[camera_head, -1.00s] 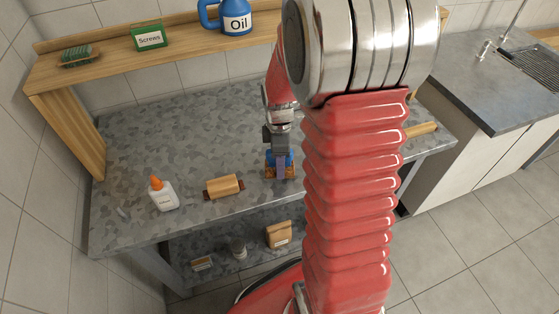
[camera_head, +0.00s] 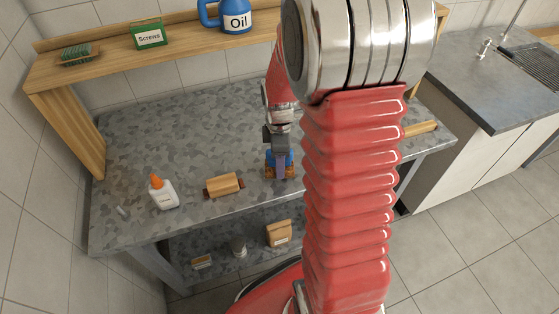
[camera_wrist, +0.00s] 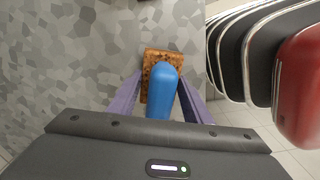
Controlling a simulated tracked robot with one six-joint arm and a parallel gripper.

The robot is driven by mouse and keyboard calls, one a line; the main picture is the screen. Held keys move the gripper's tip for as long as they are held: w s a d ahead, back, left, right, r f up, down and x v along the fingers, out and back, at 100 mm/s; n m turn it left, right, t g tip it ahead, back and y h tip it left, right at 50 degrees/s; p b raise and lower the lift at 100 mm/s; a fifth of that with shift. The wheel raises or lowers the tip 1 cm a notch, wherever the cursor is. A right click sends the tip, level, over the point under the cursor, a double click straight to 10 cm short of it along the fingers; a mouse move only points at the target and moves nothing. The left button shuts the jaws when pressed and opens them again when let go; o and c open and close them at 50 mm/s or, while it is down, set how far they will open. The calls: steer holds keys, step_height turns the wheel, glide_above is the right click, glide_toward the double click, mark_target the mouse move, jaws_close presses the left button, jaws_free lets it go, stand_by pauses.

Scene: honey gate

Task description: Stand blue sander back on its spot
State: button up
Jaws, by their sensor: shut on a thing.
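The blue sander shows in the wrist view (camera_wrist: 162,92) as a rounded blue body between the two purple fingers of my gripper (camera_wrist: 160,100). In the head view the sander (camera_head: 271,158) is near the front edge of the grey speckled workbench (camera_head: 150,125), partly hidden behind my gripper (camera_head: 280,165). My gripper is shut on the sander. A brown, mottled flat piece (camera_wrist: 150,58) shows at the sander's far end in the wrist view. I cannot tell whether it belongs to the sander or lies beneath it.
A wooden block with dark ends (camera_head: 223,185) and a white glue bottle with an orange tip (camera_head: 163,193) stand left of the sander.

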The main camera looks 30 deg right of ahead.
steer(key=shift+f, duration=0.65)
stand_by(0.3)
steer(key=o, duration=1.6)
steer(key=shift+r, duration=0.1)
steer(key=shift+r, duration=3.9)
